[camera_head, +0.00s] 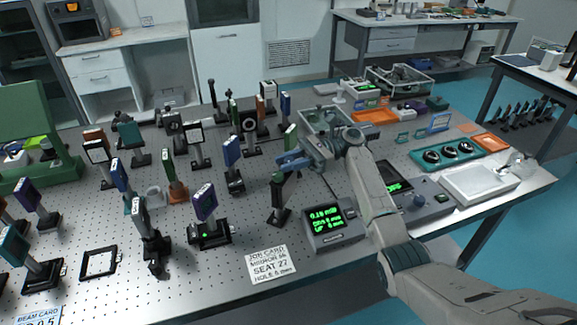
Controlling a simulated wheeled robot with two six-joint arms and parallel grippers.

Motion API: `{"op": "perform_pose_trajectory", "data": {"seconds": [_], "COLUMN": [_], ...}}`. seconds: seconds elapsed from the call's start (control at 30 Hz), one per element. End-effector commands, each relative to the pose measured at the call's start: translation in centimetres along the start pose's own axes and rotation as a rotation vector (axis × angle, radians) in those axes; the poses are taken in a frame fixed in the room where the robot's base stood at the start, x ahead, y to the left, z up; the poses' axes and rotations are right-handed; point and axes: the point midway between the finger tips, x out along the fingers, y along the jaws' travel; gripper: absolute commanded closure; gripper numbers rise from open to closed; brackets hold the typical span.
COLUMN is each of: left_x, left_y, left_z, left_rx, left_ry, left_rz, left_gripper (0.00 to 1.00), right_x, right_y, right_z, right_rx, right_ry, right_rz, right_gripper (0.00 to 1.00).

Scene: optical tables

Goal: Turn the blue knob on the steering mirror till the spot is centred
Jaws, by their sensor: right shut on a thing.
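My right gripper (284,166) reaches in from the right over the middle of the optical table (340,275). It is shut at the top of a dark post-mounted optic (280,200), which looks like the steering mirror. The blue knob itself is hidden or too small to tell apart from the fingers. A small readout box (331,222) in front of the arm shows green figures, the top line looking like 0.10. I cannot make out a beam spot on a target. My left gripper is not in view.
Many post-mounted optics stand left of the gripper, including a purple one (204,203) and a blue one (232,152). A job card (270,265) lies at the front. A controller box (418,200) and a white tray (480,183) are on the right.

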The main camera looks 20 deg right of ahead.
Motion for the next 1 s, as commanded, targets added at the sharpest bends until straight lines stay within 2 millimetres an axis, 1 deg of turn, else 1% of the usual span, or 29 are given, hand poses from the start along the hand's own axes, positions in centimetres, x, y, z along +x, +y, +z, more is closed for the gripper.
{"op": "perform_pose_trajectory", "data": {"seconds": [0.03, 0.1, 0.4, 0.9, 0.93, 1.0], "left_x": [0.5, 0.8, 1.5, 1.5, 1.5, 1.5], "left_y": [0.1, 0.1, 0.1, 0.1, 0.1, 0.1], "left_z": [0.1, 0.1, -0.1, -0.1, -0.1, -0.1], "left_rx": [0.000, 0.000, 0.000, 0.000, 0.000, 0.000], "left_ry": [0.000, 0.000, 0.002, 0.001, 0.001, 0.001], "left_rz": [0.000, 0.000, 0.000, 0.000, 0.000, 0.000], "left_gripper": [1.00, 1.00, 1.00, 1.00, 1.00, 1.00], "right_x": [0.0, 0.0, 0.0, 0.0, 0.0, 0.0], "right_y": [-0.1, -0.1, 0.0, 0.0, 0.0, 0.0], "right_z": [-0.2, -0.2, -0.1, -0.1, -0.1, -0.1], "right_rx": [0.000, 0.000, -0.001, 0.001, 0.001, 0.001], "right_ry": [-0.001, -0.001, 0.001, 0.001, 0.001, 0.001], "right_rz": [0.028, 0.067, 0.164, 0.180, 0.180, 0.180], "right_gripper": [0.99, 0.99, 0.99, 0.99, 0.72, 0.58]}}
